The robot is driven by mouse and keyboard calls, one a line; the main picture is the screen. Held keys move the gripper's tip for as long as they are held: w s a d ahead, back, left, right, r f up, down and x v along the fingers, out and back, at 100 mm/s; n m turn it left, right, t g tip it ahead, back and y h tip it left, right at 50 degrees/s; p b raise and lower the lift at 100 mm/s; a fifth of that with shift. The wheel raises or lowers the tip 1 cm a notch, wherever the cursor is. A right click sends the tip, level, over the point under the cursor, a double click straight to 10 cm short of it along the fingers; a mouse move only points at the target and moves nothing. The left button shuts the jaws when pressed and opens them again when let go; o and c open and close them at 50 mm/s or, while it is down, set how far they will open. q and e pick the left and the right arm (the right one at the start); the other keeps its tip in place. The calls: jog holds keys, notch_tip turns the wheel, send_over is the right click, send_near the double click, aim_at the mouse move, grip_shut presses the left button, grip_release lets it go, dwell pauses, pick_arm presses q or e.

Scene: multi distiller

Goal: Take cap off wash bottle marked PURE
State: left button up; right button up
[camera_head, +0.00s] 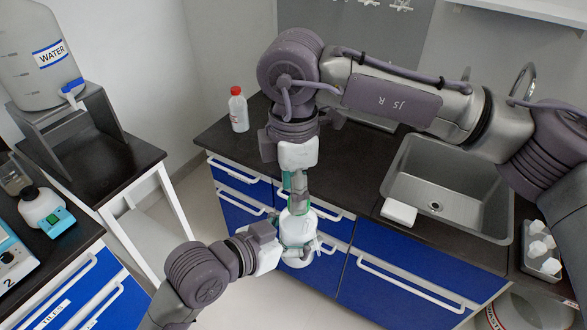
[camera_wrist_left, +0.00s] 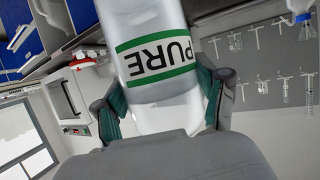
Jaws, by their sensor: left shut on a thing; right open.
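The wash bottle (camera_head: 298,228) is white, and its green-bordered label reads PURE, upside down, in the left wrist view (camera_wrist_left: 158,59). My left gripper (camera_head: 290,247) is shut around the bottle's body, with a finger on each side of it. The bottle is held up in front of the blue drawers, roughly upright. My right gripper (camera_head: 298,194) points down from above at the bottle's top. It is open, with its fingers close around the top. The cap is mostly hidden by those fingers, so contact cannot be told.
A small bottle with a red cap (camera_head: 238,109) stands on the dark counter (camera_head: 345,160). A sink (camera_head: 450,188) is at the right. A WATER container (camera_head: 42,55) and another white bottle (camera_head: 42,207) are at the left.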

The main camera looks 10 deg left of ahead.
jog(key=shift+f, duration=0.7)
jog(key=shift+c, duration=0.4)
grip_shut()
